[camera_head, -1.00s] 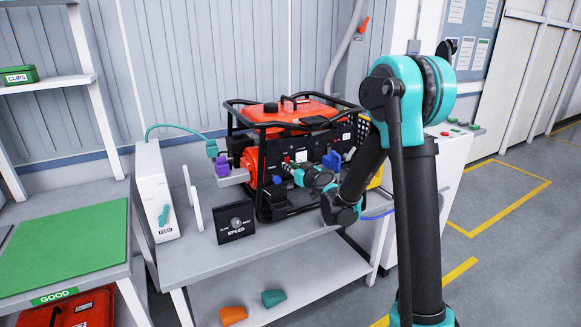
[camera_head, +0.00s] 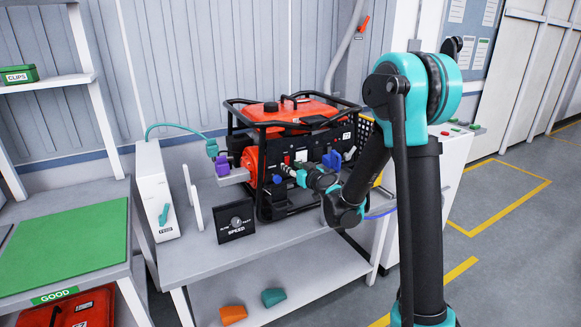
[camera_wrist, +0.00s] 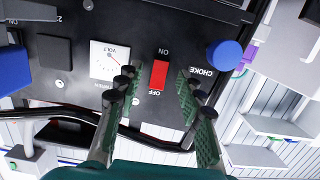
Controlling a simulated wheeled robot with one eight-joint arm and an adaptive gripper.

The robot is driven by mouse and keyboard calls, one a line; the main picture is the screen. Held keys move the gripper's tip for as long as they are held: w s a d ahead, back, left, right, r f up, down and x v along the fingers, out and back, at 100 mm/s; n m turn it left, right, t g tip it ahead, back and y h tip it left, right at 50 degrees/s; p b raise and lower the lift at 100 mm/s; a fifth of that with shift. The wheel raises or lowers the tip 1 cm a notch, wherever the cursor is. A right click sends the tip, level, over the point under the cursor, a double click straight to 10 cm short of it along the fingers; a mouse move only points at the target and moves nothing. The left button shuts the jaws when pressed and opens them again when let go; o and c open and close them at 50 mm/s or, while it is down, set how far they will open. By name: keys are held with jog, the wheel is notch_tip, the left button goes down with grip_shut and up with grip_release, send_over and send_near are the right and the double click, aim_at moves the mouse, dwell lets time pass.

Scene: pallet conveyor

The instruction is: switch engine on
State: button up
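The engine (camera_head: 290,112) is a red generator in a black tube frame on a grey table. Its red rocker switch (camera_wrist: 159,75) shows in the wrist view on the black panel, between the words ON and OFF. My gripper (camera_wrist: 158,95) is open in front of the panel, its two green-padded fingers on either side of the switch and apart from each other. I cannot tell whether a finger touches the panel. In the head view my gripper (camera_head: 294,171) reaches the engine's front, and its fingertips are too small to judge there.
A blue choke knob (camera_wrist: 225,54) is right of the switch, and a volt meter (camera_wrist: 109,60) is left. A frame bar (camera_wrist: 75,113) crosses below the switch. A speed dial box (camera_head: 235,221) and a white FEED box (camera_head: 157,192) stand left of the engine.

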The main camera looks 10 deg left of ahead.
jog(key=v, duration=1)
jog(key=shift+s+d, duration=0.2)
jog(key=shift+s, duration=0.1)
jog(key=s+d+f+m+g+h, duration=0.2)
jog(key=s+d+f+g+h, duration=0.1)
jog(key=s+d+f, duration=0.2)
jog(key=s+d+f+m+g+h, duration=0.2)
jog(key=s+d+f+g+h, duration=0.1)
jog(key=s+d, duration=0.6)
jog(key=s+d+f+m+g+h, duration=0.2)
jog(key=s+d+f, duration=0.4)
jog(key=s, duration=0.8)
jog(key=shift+d+f+m+g+h, duration=0.4)
jog(key=shift+d+g+h, duration=0.25)
jog(key=shift+d, duration=0.5)
